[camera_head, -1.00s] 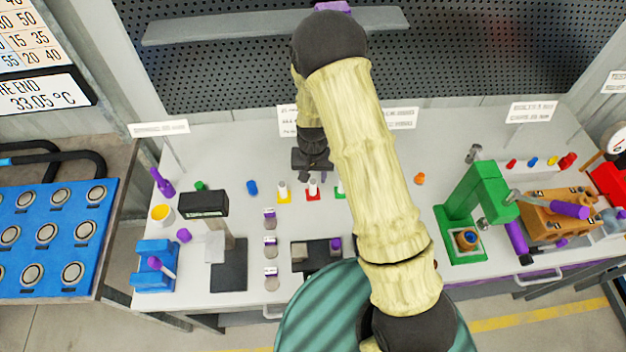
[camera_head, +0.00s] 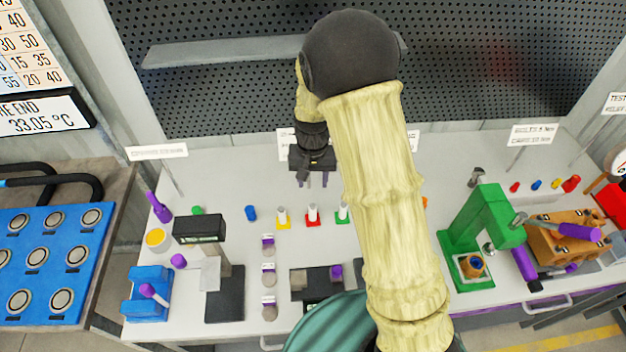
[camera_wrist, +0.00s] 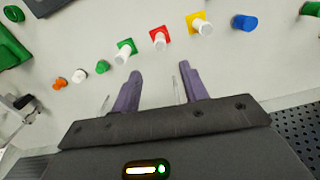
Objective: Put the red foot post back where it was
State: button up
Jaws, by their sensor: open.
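The red foot post (camera_head: 312,216), a white post on a square red foot, stands upright on the grey bench between the yellow foot post (camera_head: 283,219) and the green foot post (camera_head: 342,215). In the wrist view the red foot post (camera_wrist: 160,39) is beyond my fingertips, with the green one to its left and the yellow one to its right. My gripper (camera_head: 314,180) is open and empty, above and behind the row of posts. In the wrist view my gripper (camera_wrist: 160,85) has its two purple fingers apart with nothing between them.
A blue cap (camera_head: 250,213) stands left of the row. A green press (camera_head: 480,235) stands right. A perforated panel (camera_head: 230,85) rises behind the bench.

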jog(key=s+d+r+t, duration=0.1)
jog(key=s+d+r, duration=0.3)
jog(key=s, duration=0.3)
jog(key=s+d+r+n+t, duration=0.1)
jog(key=s+d+r, duration=0.4)
jog(key=s, duration=0.3)
jog(key=shift+d+r+t, duration=0.25)
jog(key=shift+d+t, duration=0.05)
jog(key=shift+d, duration=0.3)
jog(key=shift+s, duration=0.1)
